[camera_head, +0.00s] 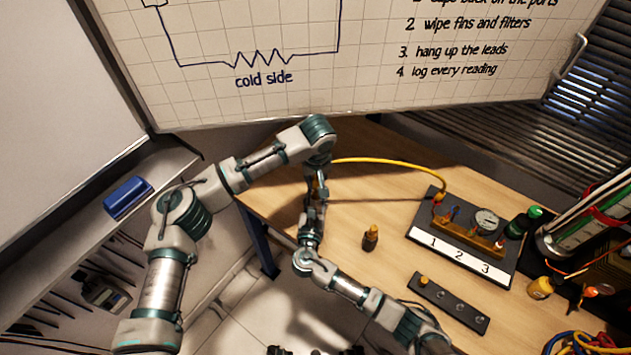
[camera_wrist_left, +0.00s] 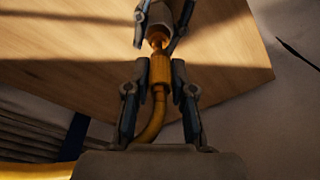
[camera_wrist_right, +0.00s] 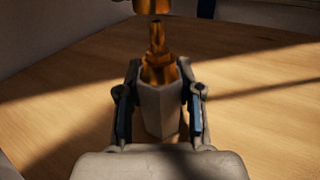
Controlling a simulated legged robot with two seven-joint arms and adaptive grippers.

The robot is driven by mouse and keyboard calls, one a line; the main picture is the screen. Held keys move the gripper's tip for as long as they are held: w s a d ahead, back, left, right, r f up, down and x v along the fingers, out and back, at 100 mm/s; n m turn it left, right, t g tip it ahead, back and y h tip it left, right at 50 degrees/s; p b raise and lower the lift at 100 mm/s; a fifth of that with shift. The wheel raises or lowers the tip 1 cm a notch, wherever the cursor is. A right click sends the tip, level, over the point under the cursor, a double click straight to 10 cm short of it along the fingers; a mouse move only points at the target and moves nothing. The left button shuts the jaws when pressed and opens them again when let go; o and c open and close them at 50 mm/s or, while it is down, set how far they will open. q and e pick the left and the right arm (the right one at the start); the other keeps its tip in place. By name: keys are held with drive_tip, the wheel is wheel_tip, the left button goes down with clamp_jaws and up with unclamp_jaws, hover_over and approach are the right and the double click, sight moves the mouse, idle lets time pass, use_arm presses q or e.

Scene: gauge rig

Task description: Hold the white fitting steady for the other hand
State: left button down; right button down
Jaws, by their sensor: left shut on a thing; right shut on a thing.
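The white fitting (camera_wrist_right: 160,108) is a pale six-sided body with a brass stem on top. My right gripper (camera_wrist_right: 160,80) is shut on its sides and holds it above the table. My left gripper (camera_wrist_left: 158,78) is shut on the brass end (camera_wrist_left: 160,68) of a yellow hose (camera_wrist_left: 150,125). In the left wrist view the fitting's brass tip lines up with the hose end, very close; I cannot tell whether they touch. In the head view the left gripper (camera_head: 317,188) is above the right gripper (camera_head: 312,228), and the fitting between them is mostly hidden.
The yellow hose (camera_head: 385,161) runs to a black gauge board (camera_head: 425,222) marked 1, 2, 3. A small brass-and-black piece (camera_head: 371,238) stands on the wooden table (camera_head: 375,280). A dark strip (camera_head: 448,302) with a brass cap lies nearer. A whiteboard (camera_head: 300,85) stands behind.

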use_arm(q)
drive_tip(key=shift+r, duration=1.35)
use_arm(e)
drive_tip(key=c, duration=0.7)
unclamp_jaws()
drive_tip(key=s, duration=0.4)
drive_tip(key=s+a, duration=0.1)
drive_tip(key=s, duration=0.6)
drive_tip(key=shift+s+a+f, duration=0.1)
drive_tip(key=shift+s+a, duration=0.3)
